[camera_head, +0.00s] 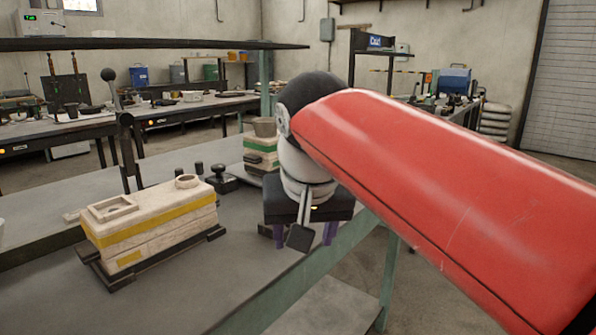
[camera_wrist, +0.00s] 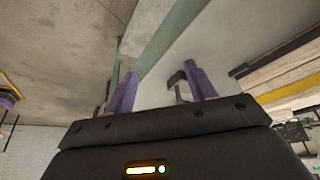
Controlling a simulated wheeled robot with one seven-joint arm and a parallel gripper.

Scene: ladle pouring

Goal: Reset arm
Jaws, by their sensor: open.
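My red arm reaches in from the right in the head view. My gripper (camera_head: 304,234) points down over the front edge of the grey workbench (camera_head: 205,290). Its two purple fingers are spread apart, and nothing shows held between them. In the wrist view my gripper (camera_wrist: 161,88) also shows open, with the green bench edge running behind the fingers. A small dark bracket-like piece (camera_wrist: 178,78) shows near the right finger; I cannot tell what it belongs to. A ladle cannot be clearly made out in either view.
A cream mould with a yellow band (camera_head: 155,222) lies on the bench left of my gripper. A second mould stack (camera_head: 262,150) with a grey cup (camera_head: 264,127) on top stands behind my gripper. A small black block (camera_head: 222,180) sits between them. The front bench surface is clear.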

